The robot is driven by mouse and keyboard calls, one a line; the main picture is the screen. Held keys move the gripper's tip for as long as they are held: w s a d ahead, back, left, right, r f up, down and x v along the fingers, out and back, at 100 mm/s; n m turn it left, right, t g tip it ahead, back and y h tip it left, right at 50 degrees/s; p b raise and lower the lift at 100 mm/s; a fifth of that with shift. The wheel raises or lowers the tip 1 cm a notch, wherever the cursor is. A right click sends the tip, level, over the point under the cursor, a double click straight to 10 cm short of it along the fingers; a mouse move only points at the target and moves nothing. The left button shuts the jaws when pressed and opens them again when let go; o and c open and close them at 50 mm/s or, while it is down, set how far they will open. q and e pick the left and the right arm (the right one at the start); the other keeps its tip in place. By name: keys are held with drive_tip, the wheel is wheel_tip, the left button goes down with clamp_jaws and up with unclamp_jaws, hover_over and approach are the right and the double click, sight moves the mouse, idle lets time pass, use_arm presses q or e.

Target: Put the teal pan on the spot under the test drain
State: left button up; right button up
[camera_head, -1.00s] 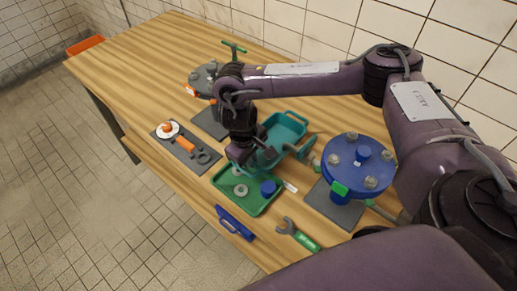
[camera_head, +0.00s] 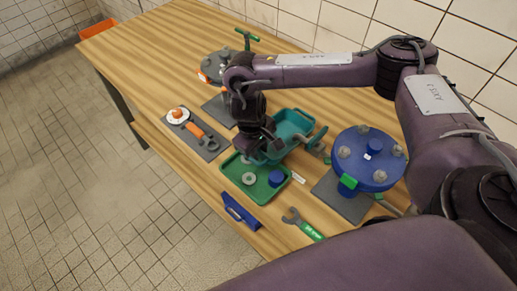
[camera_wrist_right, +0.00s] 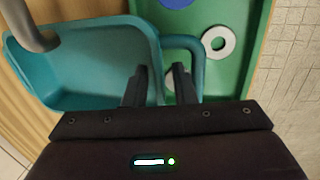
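The teal pan (camera_head: 293,122) sits on the workbench, partly hidden by my right gripper and arm. It also shows in the right wrist view (camera_wrist_right: 85,62), with a teal handle loop (camera_wrist_right: 185,42) on its right side. My right gripper (camera_head: 262,150) is at the pan's near end. In the right wrist view its fingers (camera_wrist_right: 158,68) stand apart on either side of the pan's end wall, and I see no firm grip. A grey pipe end (camera_wrist_right: 35,28) hangs over the pan's far left corner. The spot beneath is not visible. My left gripper is out of view.
A green tray (camera_head: 237,176) with washers and a blue part lies right before the pan. A blue flange (camera_head: 366,158) stands to the right.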

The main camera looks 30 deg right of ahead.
drive_tip(key=shift+r, duration=0.15)
wheel_tip(320, 180, up, 12)
drive_tip(key=a+p, duration=0.1)
drive_tip(key=p, duration=0.1)
drive_tip(key=shift+a, duration=0.3)
idle(0.4)
